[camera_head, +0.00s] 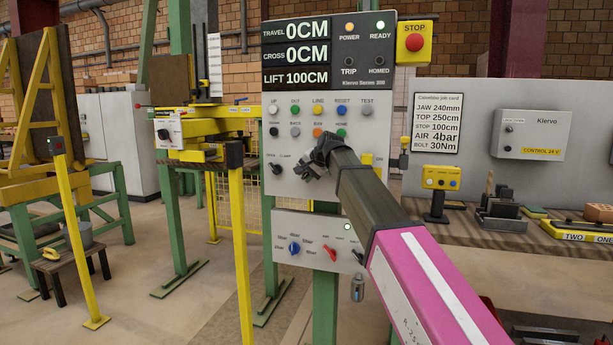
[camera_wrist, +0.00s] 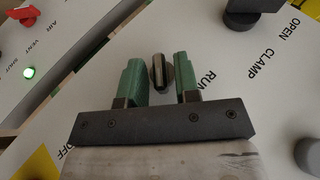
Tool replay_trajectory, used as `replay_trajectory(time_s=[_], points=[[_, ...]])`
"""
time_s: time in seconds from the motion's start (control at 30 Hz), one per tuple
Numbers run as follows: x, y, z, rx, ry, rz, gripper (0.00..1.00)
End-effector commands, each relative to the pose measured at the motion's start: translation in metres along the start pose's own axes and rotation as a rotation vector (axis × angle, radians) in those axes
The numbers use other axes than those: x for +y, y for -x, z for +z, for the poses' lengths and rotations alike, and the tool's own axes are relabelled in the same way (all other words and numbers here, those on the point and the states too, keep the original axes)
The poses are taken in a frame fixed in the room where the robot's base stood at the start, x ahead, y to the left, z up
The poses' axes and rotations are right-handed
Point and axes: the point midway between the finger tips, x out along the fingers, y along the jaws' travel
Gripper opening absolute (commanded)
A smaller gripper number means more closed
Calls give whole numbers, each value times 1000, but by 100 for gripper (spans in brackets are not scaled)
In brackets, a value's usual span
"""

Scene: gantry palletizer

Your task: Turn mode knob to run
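The mode knob (camera_wrist: 157,73) is a small dark round knob with a raised pale bar, seen in the wrist view. The word RUN (camera_wrist: 208,88) is printed right of it, partly beside my right finger, and OFF (camera_wrist: 66,160) is at the lower left. The bar points roughly up and down in that view. My gripper (camera_wrist: 160,80) has its two green fingers on either side of the knob, with narrow gaps showing; contact is not clear. In the head view my gripper (camera_head: 312,168) is at the control panel (camera_head: 345,112) and hides the knob.
A black OPEN/CLAMP selector (camera_head: 276,168) sits left of my gripper. Several coloured buttons lie above. A red stop button (camera_head: 414,42) is at the upper right.

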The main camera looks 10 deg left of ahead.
Motion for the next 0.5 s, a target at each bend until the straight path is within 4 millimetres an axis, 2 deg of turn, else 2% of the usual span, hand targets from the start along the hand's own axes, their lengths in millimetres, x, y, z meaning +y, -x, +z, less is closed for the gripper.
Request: replay_trajectory(time_s=[0.27, 0.5], points=[[-1, 0, 0, 0, 11, 27, 6], [-5, 0, -1, 0, 59, 142, 6]])
